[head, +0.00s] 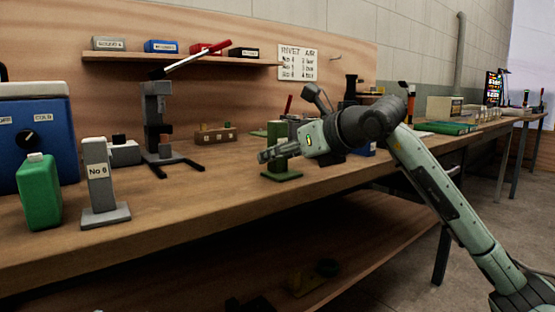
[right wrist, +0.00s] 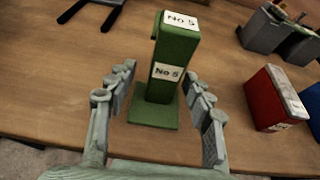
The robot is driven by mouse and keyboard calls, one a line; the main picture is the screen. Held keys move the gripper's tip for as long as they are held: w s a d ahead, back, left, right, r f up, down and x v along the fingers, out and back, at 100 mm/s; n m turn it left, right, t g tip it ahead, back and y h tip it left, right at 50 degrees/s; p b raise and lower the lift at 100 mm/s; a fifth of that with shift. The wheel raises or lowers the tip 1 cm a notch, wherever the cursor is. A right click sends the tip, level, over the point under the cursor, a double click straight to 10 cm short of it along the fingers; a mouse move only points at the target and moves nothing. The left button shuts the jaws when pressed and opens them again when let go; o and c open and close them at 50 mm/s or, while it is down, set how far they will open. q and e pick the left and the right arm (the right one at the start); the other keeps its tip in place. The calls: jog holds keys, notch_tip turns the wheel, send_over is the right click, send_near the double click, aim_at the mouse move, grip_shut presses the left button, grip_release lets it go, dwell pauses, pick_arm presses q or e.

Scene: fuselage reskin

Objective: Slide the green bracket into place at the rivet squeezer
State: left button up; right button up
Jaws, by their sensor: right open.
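The green bracket (right wrist: 166,60), an upright post on a flat base with "No 5" labels, stands on the bench. In the head view the green bracket (head: 283,137) is partly hidden by my right gripper (head: 268,155). In the right wrist view my right gripper (right wrist: 160,82) is open, with its fingers on either side of the post and gaps showing on both sides. A dark press-like tool with a red lever, apparently the rivet squeezer (head: 157,115), stands upright to the left, farther back on the bench. My left gripper is out of view.
A red box (right wrist: 270,97) lies to the right of the bracket. Bench surface (head: 220,185) is clear between the squeezer and the green bracket.

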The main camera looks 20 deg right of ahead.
jog(key=x, duration=0.4)
jog(key=shift+w+r, duration=0.1)
jog(key=shift+w, duration=0.35)
grip_shut()
